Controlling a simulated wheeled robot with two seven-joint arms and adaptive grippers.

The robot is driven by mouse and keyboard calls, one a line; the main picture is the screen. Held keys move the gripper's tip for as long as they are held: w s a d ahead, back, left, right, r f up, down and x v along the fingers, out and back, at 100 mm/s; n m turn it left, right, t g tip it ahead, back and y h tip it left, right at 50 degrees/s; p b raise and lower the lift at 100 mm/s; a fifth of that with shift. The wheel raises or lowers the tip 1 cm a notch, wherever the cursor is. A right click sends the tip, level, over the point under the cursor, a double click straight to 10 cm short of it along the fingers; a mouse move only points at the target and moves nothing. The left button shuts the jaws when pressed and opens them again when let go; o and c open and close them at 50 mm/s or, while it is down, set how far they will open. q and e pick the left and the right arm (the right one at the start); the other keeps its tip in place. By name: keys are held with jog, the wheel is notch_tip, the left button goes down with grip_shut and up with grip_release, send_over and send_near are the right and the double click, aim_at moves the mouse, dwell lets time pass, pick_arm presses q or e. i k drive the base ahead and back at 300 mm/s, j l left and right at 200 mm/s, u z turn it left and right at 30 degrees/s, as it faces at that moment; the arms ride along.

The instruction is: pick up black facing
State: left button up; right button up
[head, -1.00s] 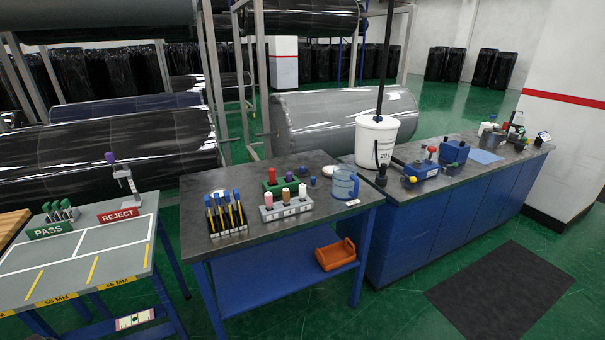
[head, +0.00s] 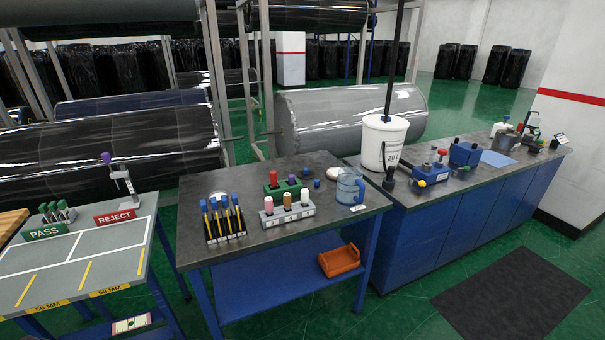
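I cannot tell which thing is the black facing; no label shows it. A small dark upright piece (head: 389,181) stands at the near left corner of the blue bench, in front of the white bucket (head: 376,145). Large black wrapped rolls lie on the racks, one low at the left (head: 120,146). Several upright black wrapped rolls stand far back at the right (head: 446,62). Neither of my grippers is in view.
The dark-topped table (head: 250,262) holds marker pens (head: 224,218), small bottles (head: 287,208) and a clear jug (head: 348,187). An orange bin (head: 340,258) sits on its lower shelf. A PASS/REJECT table (head: 60,270) stands left. Green floor and a black mat (head: 515,293) are open at right.

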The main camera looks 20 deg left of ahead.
aim_at(305, 174)
jog(key=i+u, duration=0.25)
jog(key=i, duration=0.3)
jog(key=i+l+u, duration=0.25)
jog(key=i, duration=0.25)
jog(key=i+l+u, duration=0.1)
jog(key=i+u, duration=0.2)
jog(key=i, duration=0.25)
